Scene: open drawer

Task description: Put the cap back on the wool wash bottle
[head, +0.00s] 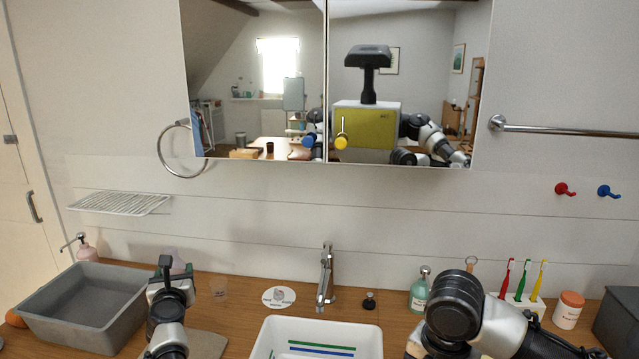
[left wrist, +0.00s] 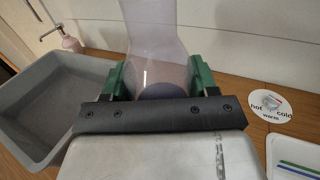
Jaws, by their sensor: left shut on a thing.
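A translucent pale purple bottle (left wrist: 160,35), which looks like the wool wash bottle, stands between the green fingers of my left gripper (left wrist: 160,80). The fingers are shut on it from both sides. Its upper end runs out of the left wrist view. In the head view my left gripper (head: 167,268) is over the counter beside the grey basin, and a pale part of the bottle (head: 180,260) shows behind it. I cannot make out a cap for certain. My right arm is at the lower right of the head view, but its fingers do not show.
A grey basin (head: 85,302) stands at the left. A white sink (head: 315,339) with a tap (head: 326,275) is in the middle. A small black piece (head: 370,301) sits behind the sink. A green soap bottle (head: 419,292), toothbrushes (head: 522,280) and an orange-lidded jar (head: 568,311) stand at the right.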

